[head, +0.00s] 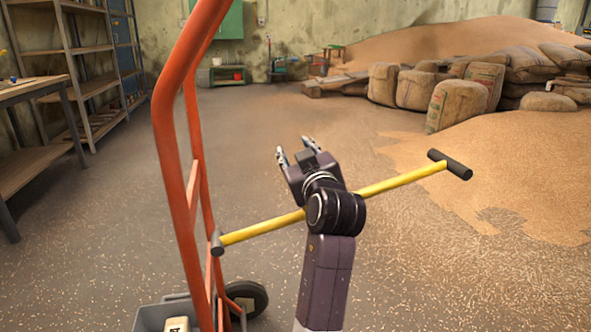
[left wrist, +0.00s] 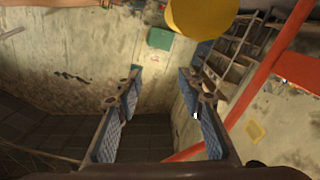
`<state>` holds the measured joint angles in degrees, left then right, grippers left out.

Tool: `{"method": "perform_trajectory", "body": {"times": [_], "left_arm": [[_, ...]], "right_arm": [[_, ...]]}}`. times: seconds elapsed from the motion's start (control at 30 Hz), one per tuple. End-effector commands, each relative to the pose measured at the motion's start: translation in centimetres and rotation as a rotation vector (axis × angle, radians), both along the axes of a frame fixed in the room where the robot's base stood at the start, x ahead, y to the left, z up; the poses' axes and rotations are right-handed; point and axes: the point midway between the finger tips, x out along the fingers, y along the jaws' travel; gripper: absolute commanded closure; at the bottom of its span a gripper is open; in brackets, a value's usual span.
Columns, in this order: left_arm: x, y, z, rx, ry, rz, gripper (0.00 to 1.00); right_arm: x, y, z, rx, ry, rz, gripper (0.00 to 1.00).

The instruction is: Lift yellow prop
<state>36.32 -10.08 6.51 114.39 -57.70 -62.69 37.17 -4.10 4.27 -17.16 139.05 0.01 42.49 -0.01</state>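The yellow prop (head: 400,181) is a yellow pole with a dark crosspiece at its right end and a small grey end at the left. It slants across the middle of the head view, rising to the right. My left arm hides its middle part, and I cannot tell whether they touch. My left gripper (head: 298,149) is beyond the pole's line in the picture, fingers apart. In the left wrist view its blue-padded fingers (left wrist: 158,105) are apart with nothing between them. A blurred yellow shape (left wrist: 203,14) shows at the top there. My right gripper is not in view.
An orange hand truck (head: 176,150) stands close at the left, beside the pole's left end. A grey bin (head: 150,318) is at the bottom. Shelves (head: 95,88) line the left wall. Sacks (head: 460,105) and a grain heap (head: 520,150) fill the right. The middle floor is clear.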

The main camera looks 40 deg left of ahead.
Motion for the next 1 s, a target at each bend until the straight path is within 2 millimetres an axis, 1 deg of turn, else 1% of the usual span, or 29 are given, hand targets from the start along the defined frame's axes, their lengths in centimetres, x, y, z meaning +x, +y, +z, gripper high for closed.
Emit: {"method": "perform_trajectory", "body": {"times": [0.03, 0.1, 0.2, 0.3, 0.87, 0.97, 1.0], "left_arm": [[0.0, 0.0, 1.0, -0.003, -0.004, 0.000, 0.64], [0.0, 0.0, 2.0, -0.002, -0.004, 0.000, 0.64], [0.0, 0.0, 2.9, -0.001, -0.002, 0.000, 0.64], [0.0, 0.0, 3.4, -0.001, 0.001, 0.000, 0.64], [0.0, 0.0, 3.5, 0.003, 0.000, -0.002, 0.64], [0.4, -0.6, 3.7, 0.043, -0.006, -0.030, 0.64], [0.7, -1.2, 4.0, 0.078, -0.015, -0.055, 0.64]], "right_arm": [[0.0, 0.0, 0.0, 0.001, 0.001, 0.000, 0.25], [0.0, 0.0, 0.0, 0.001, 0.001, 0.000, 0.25], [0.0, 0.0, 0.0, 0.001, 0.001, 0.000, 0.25], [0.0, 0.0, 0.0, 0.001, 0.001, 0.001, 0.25], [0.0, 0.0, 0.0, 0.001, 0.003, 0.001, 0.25], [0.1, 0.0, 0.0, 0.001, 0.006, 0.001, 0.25], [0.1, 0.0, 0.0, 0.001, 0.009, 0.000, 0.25]]}}
